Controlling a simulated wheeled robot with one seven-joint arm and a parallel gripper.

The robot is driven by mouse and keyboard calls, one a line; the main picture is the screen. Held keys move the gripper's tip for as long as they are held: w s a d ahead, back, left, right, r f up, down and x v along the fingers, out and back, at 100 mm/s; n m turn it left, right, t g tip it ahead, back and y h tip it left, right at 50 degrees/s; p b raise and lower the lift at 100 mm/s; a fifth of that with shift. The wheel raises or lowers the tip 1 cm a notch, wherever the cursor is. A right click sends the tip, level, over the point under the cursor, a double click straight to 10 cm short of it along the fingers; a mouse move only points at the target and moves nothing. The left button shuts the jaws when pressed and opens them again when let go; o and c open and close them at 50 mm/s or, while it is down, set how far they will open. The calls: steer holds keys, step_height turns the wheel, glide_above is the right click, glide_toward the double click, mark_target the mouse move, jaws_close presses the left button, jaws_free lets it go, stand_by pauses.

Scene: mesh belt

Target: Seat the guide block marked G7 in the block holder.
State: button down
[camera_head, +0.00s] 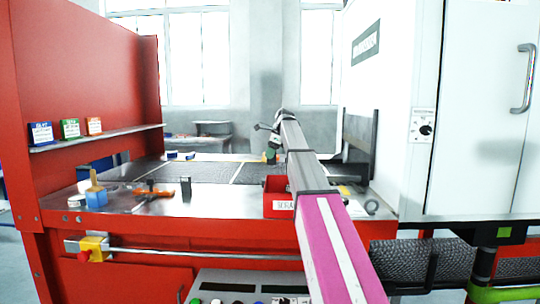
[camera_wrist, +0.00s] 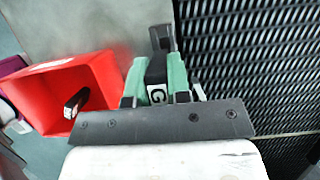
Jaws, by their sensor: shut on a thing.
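In the wrist view my gripper (camera_wrist: 156,75) has its green fingers closed on the sides of a dark guide block (camera_wrist: 158,93). Its white label shows a "G"; the rest cannot be read. A dark upright piece (camera_wrist: 163,38) shows just beyond the fingertips; I cannot tell whether it is the block's far end or a separate part. In the head view my gripper (camera_head: 270,154) is small, over the far part of the bench, and the block in it cannot be made out. I cannot identify the block holder with certainty in either view.
A red bin (camera_head: 275,184) stands on the bench; in the wrist view the red bin (camera_wrist: 98,72) holds a dark piece with a pale end (camera_wrist: 76,102). The mesh belt (camera_wrist: 260,60) lies to the right. A blue pot (camera_head: 96,198) and small dark block (camera_head: 185,187) stand at left.

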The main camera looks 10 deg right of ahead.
steer(key=shift+f, duration=0.15)
steer(key=shift+f, duration=2.75)
steer(key=shift+f, duration=1.85)
steer(key=c, duration=1)
jaws_free()
steer(key=shift+r, duration=0.1)
steer(key=v, duration=1)
steer(key=shift+d+r, duration=0.1)
steer(key=shift+r, duration=0.2)
steer(key=shift+s, duration=0.15)
